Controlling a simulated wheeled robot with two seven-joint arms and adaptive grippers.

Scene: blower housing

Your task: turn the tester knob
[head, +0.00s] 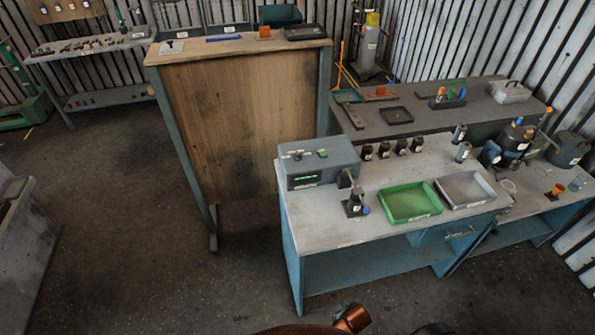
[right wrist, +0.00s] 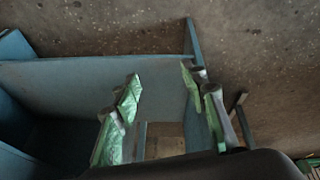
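The tester (head: 318,165) is a grey-blue box with a small green-lit display on its front, on the left end of the pale workbench in the head view. A green control (head: 322,153) sits on its top. A dark round part (head: 345,178) shows at its right front corner; I cannot tell for sure which is the knob. A small dark device with a white label (head: 354,203) stands in front of that corner. My right gripper (right wrist: 160,95) is open and empty, its green-padded fingers apart, with the blue bench frame and floor beyond. My left gripper is not in view.
A green tray (head: 386,217) and a grey tray (head: 437,204) lie right of the tester. Several dark jars (head: 384,150) stand behind them. A tall wooden-panelled bench (head: 240,130) stands behind left. The bench's front left corner is bare.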

